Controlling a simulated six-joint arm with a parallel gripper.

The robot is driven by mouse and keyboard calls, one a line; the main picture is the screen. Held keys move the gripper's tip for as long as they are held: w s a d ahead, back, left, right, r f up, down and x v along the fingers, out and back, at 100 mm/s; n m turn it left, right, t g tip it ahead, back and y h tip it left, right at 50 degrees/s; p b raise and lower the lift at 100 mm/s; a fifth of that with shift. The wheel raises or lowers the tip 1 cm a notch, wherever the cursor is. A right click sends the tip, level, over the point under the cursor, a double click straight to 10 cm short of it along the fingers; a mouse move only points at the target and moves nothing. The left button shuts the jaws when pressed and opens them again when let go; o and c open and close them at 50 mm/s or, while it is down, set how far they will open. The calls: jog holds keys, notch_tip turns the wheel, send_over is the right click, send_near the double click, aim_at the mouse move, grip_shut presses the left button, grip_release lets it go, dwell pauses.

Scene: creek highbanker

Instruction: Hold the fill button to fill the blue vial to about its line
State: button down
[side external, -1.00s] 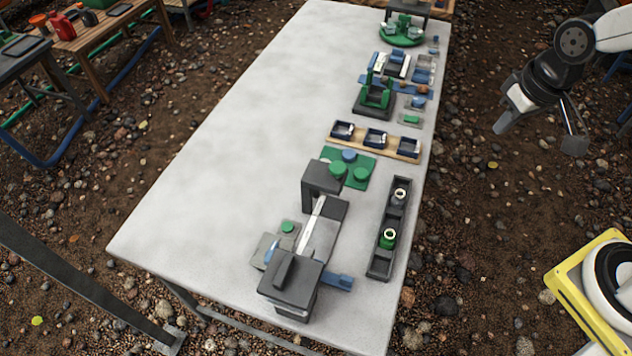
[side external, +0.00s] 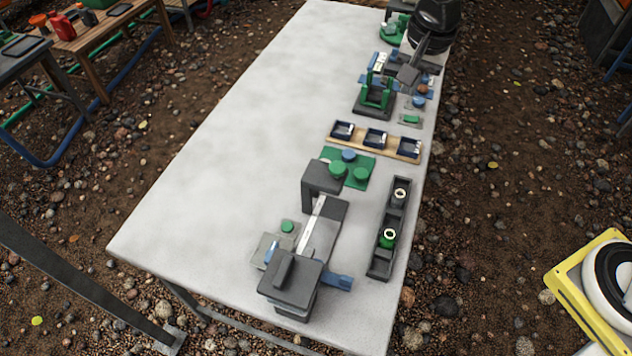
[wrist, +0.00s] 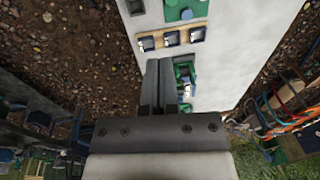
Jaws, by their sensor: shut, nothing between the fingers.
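My gripper (side external: 407,77) is shut and empty. In the side view it hangs over the far part of the table, just behind and right of a green stand on a dark base (side external: 374,108). In the wrist view my gripper (wrist: 159,64) points at the table, left of the green stand (wrist: 184,76). A small pad with a green button (side external: 411,119) lies right of the stand; I cannot tell if it is the fill button. Another green button (side external: 288,226) sits near the front device. I cannot pick out the blue vial; my arm and gripper hide part of that area.
A wooden strip (side external: 364,139) with three dark blue trays lies in front of the stand. Nearer are a green board (side external: 361,182) with round pieces, a dark rack (side external: 377,265) holding two vials, and a grey device (side external: 291,282). The table's left half (side external: 230,150) is clear.

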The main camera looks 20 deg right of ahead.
jog(key=w+a+m, duration=0.5)
jog(key=a+m, duration=0.1)
jog(key=a, duration=0.6)
jog(key=m+g, duration=0.1)
jog(key=m, duration=0.5)
send_over(287, 226)
notch_tip(287, 226, down, 25)
jog(key=shift+f, duration=0.75)
jog(key=shift+f, duration=0.1)
jog(key=shift+f, duration=4.05)
jog(key=shift+f, duration=0.5)
